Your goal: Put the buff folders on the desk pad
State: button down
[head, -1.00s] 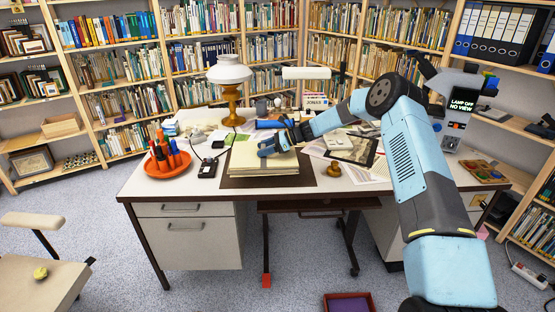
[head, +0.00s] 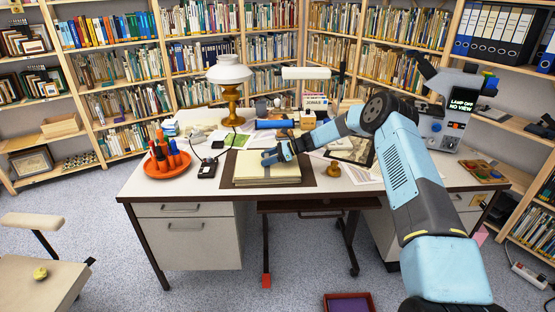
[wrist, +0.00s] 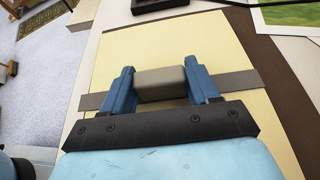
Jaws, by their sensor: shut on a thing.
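The buff folders (head: 262,172) form a thick, flat stack over the dark brown desk pad (head: 309,176), with pad showing along the sides. I cannot tell whether the stack touches the pad or hangs just above it. In the wrist view a grey-brown band crosses the folders (wrist: 115,62) and carries a beige block. My gripper (head: 276,156) is above the stack, its blue fingers (wrist: 161,86) shut on that block from both sides. The dark pad (wrist: 258,80) shows right of the folders there.
An orange tray of pens (head: 168,168) and a dark box (head: 207,170) stand left of the pad. A lamp (head: 231,90) and a blue roll (head: 275,124) are behind. A stamp (head: 334,169) stands close to the pad's right edge, with papers and a picture (head: 350,150) beyond.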

jog(key=shift+c, duration=1.4)
grip_release()
jog(key=v, duration=1.2)
